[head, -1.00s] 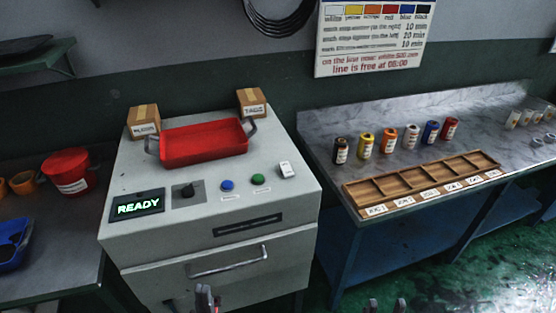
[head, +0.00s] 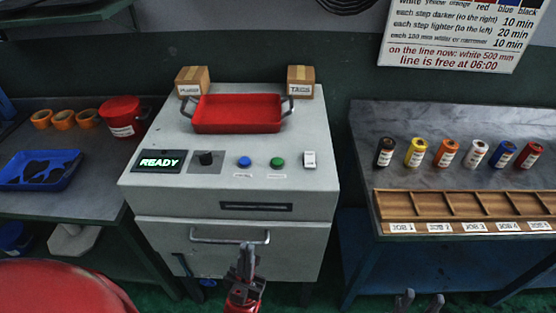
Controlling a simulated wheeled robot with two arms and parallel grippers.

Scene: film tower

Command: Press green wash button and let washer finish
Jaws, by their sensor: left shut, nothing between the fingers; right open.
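The washer (head: 310,182) is a pale grey cabinet in the middle of the head view. Its display (head: 160,162) reads READY in green. My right gripper (head: 418,298) is open at the bottom edge, in front of the right bench.
A red tray (head: 238,126) sits on the washer, with PLUGS (head: 192,82) and TAGS (head: 300,82) boxes behind it. The right bench holds several ink cans (head: 446,153) and a wooden job rack (head: 470,225). The left bench holds a red bucket (head: 123,118) and a blue tray (head: 40,170).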

